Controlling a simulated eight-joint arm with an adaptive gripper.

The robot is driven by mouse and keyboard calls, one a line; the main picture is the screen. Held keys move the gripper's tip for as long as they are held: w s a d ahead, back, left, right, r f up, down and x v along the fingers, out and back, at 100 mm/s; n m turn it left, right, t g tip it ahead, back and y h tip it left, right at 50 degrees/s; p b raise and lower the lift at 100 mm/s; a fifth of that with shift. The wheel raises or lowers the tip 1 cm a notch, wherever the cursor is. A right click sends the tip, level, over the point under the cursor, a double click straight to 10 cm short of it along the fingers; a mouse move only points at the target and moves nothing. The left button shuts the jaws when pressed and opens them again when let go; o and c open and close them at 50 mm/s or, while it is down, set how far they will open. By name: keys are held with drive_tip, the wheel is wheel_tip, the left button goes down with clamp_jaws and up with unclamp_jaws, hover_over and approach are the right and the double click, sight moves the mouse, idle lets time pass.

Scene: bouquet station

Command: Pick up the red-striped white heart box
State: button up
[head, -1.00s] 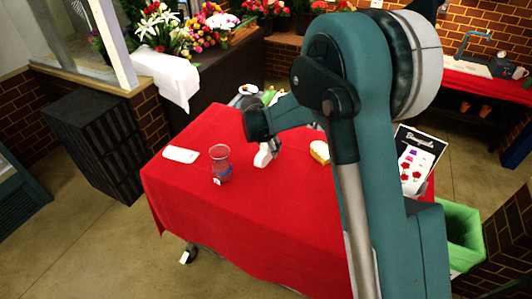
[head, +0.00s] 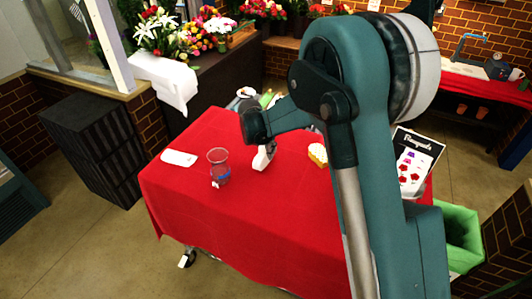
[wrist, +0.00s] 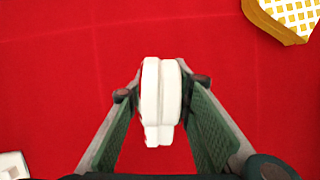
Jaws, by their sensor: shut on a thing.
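My gripper (wrist: 162,86) is shut on a white box (wrist: 160,108), its fingers on either side of it. The box stands edge-on to the wrist camera, so its heart face and any red stripes do not show there. In the head view the white box (head: 262,160) shows below my gripper over the middle of the red table, partly hidden by the gripper. I cannot tell whether it touches the cloth.
A yellow-and-white patterned box (head: 317,154) lies to the right on the red tablecloth (head: 235,225); it also shows in the wrist view (wrist: 292,18). A glass vase (head: 218,168) and a white flat item (head: 179,158) are to the left. A sign (head: 412,160) stands right.

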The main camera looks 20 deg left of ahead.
drive_tip(key=shift+r, duration=4.9)
